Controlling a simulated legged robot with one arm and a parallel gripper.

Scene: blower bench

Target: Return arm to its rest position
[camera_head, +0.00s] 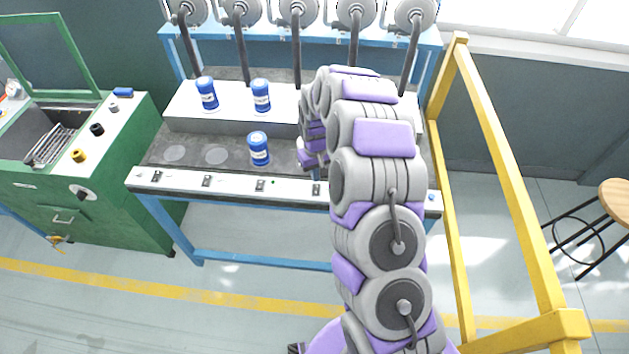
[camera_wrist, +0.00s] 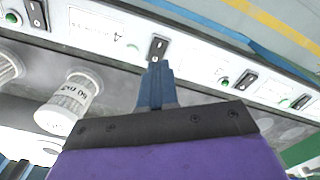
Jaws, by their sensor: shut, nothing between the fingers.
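My arm (camera_head: 384,190), grey with purple pads, reaches forward over the blue-framed bench, bent down at its far end.
Blue canisters (camera_head: 260,148) stand on the bench and its raised white shelf (camera_head: 210,125). Grey blowers with dark hoses (camera_head: 297,50) hang above. A yellow rail frame (camera_head: 500,170) is close on the right, a green machine (camera_head: 110,190) on the left. Floor in front is clear.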

